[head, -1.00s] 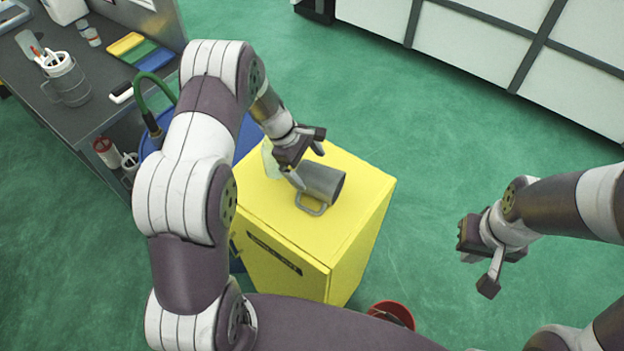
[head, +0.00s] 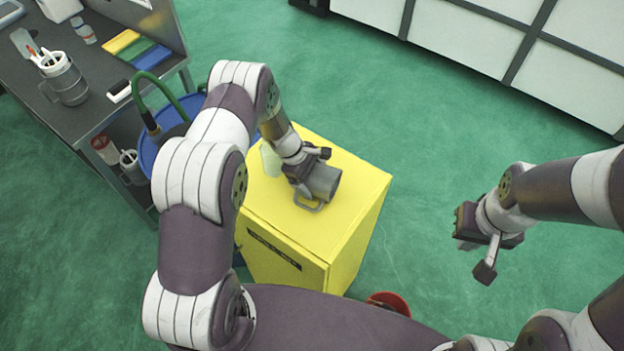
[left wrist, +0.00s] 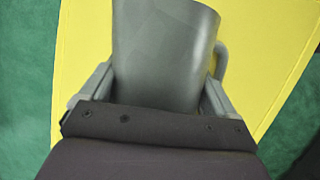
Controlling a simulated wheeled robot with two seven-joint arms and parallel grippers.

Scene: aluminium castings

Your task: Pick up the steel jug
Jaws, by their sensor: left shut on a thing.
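The grey steel jug (head: 324,183) lies on its side on top of the yellow cabinet (head: 350,210), its open mouth toward the right and its handle toward the front. My left gripper (head: 307,177) is shut on the jug, with its fingers on either side of the body. In the left wrist view the jug (left wrist: 160,55) sits between the two fingers, its handle showing at the right. I cannot tell whether it is clear of the cabinet top. My right gripper (head: 482,247) hangs over the floor at the right, away from the jug; its jaw opening is unclear.
A pale translucent bottle (head: 270,160) stands on the cabinet just left of my left gripper. A blue drum (head: 160,150) with a green hose is behind at the left, beside a grey workbench (head: 100,105) holding another mug-like jug. A red bucket (head: 388,303) is on the floor.

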